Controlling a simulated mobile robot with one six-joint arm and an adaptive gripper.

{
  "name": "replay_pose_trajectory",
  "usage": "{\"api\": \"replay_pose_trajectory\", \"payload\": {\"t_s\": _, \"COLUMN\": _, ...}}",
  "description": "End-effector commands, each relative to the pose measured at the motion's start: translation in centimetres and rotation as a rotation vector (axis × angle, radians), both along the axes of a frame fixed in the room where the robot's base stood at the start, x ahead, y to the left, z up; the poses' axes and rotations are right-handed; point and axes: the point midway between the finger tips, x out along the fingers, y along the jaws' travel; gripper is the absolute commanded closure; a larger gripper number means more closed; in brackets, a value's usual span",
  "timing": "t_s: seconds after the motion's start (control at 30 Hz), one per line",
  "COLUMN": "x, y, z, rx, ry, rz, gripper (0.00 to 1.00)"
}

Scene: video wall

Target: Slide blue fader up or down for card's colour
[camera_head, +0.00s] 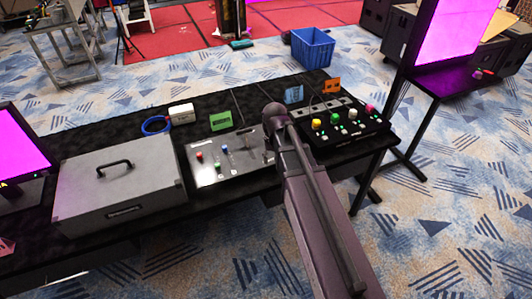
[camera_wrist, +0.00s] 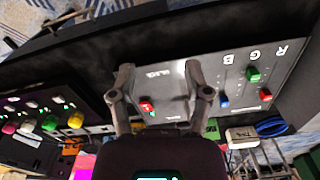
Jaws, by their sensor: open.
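The fader panel (camera_head: 205,175) is a grey sloped box on the black table; it also shows in the wrist view (camera_wrist: 240,116). A green card (camera_head: 221,121) stands behind the panel. My arm hides part of the panel in the head view.
A grey case (camera_head: 115,190) stands left of the panel. A button console (camera_head: 345,128) with coloured knobs is to the right. Blue (camera_head: 294,95) and orange (camera_head: 331,86) cards stand behind it. A blue cable coil (camera_head: 155,126) and white box (camera_head: 181,113) lie behind the panel.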

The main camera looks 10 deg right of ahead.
Motion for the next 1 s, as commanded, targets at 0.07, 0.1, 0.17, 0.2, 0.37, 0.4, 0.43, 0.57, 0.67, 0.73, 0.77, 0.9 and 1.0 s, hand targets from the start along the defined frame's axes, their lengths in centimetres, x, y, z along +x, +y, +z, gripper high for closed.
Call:
{"api": "replay_pose_trajectory", "payload": {"t_s": 0.07, "x": -0.6, "y": -0.4, "z": -0.1, "rx": 0.000, "ry": 0.000, "rz": -0.006, "gripper": 0.37}}
{"api": "replay_pose_trajectory", "payload": {"t_s": 0.1, "x": -0.8, "y": -0.6, "z": -0.1, "rx": 0.000, "ry": 0.000, "rz": -0.007, "gripper": 0.37}}
{"api": "replay_pose_trajectory", "payload": {"t_s": 0.17, "x": -1.0, "y": -0.7, "z": -0.1, "rx": 0.000, "ry": 0.000, "rz": -0.010, "gripper": 0.37}}
{"api": "replay_pose_trajectory", "payload": {"t_s": 0.2, "x": -1.0, "y": -0.8, "z": -0.1, "rx": 0.000, "ry": 0.000, "rz": -0.010, "gripper": 0.37}}
{"api": "replay_pose_trajectory", "payload": {"t_s": 0.37, "x": -1.1, "y": -0.8, "z": -0.1, "rx": 0.000, "ry": 0.000, "rz": -0.011, "gripper": 0.37}}
{"api": "replay_pose_trajectory", "payload": {"t_s": 0.4, "x": -1.1, "y": -0.8, "z": -0.1, "rx": 0.000, "ry": 0.000, "rz": -0.011, "gripper": 0.37}}
{"api": "replay_pose_trajectory", "payload": {"t_s": 0.43, "x": -1.1, "y": -0.8, "z": -0.1, "rx": 0.000, "ry": 0.000, "rz": -0.011, "gripper": 0.37}}
{"api": "replay_pose_trajectory", "payload": {"t_s": 0.57, "x": -1.1, "y": -0.8, "z": -0.1, "rx": 0.000, "ry": 0.000, "rz": -0.011, "gripper": 0.37}}
{"api": "replay_pose_trajectory", "payload": {"t_s": 0.67, "x": -1.4, "y": -1.0, "z": -0.1, "rx": 0.000, "ry": 0.000, "rz": -0.014, "gripper": 0.37}}
{"api": "replay_pose_trajectory", "payload": {"t_s": 0.73, "x": -2.2, "y": -1.5, "z": -0.1, "rx": 0.000, "ry": 0.000, "rz": -0.020, "gripper": 0.37}}
{"api": "replay_pose_trajectory", "payload": {"t_s": 0.77, "x": -2.7, "y": -1.7, "z": -0.1, "rx": 0.000, "ry": 0.000, "rz": -0.024, "gripper": 0.37}}
{"api": "replay_pose_trajectory", "payload": {"t_s": 0.9, "x": -5.8, "y": -3.6, "z": -0.1, "rx": 0.000, "ry": 0.000, "rz": -0.052, "gripper": 0.37}}
{"api": "replay_pose_trajectory", "payload": {"t_s": 1.0, "x": -8.0, "y": -4.8, "z": -0.1, "rx": 0.000, "ry": 0.000, "rz": -0.074, "gripper": 0.37}}
